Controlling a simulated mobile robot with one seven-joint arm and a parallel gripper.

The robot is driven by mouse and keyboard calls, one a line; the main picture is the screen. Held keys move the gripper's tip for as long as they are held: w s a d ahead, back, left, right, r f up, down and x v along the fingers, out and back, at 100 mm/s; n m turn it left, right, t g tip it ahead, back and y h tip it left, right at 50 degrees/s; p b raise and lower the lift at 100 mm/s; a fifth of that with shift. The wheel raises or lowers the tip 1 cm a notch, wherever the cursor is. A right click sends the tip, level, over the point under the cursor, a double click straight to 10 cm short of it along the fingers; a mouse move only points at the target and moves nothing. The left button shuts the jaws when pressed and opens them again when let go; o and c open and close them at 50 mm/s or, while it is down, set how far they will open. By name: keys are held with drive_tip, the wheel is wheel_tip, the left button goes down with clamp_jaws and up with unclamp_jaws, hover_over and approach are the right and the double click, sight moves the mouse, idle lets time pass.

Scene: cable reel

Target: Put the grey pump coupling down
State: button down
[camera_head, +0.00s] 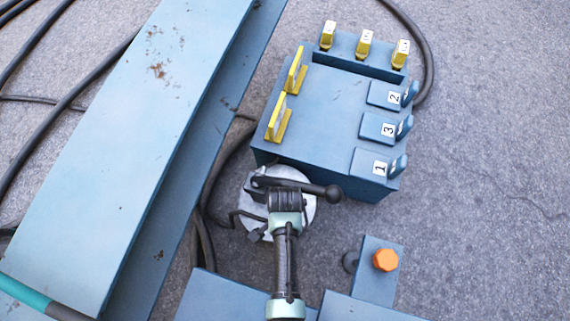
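The grey pump coupling (255,205) shows as a pale round disc beneath my gripper, just in front of the blue box. My gripper (275,188) is over the disc, seen from above, and covers its middle. A black bar with a round knob (333,193) crosses there and sticks out to the right; I cannot tell whether it belongs to the coupling. The fingertips are hidden, so I cannot tell whether they grip it. I also cannot tell whether the coupling touches the ground.
A blue box (326,110) with yellow handles and numbered blue levers stands close behind. A long blue beam (150,120) runs along the left, with black hoses (60,105) beyond. An orange knob (386,260) sits on a blue bracket in front. Concrete ground (490,190) is clear at right.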

drive_tip(key=shift+f, duration=0.45)
drive_tip(key=shift+f, duration=0.15)
drive_tip(key=shift+c, duration=1.5)
unclamp_jaws()
wheel_tip(320, 180, up, 12)
drive_tip(key=p, duration=0.7)
drive_tip(key=shift+r, duration=0.2)
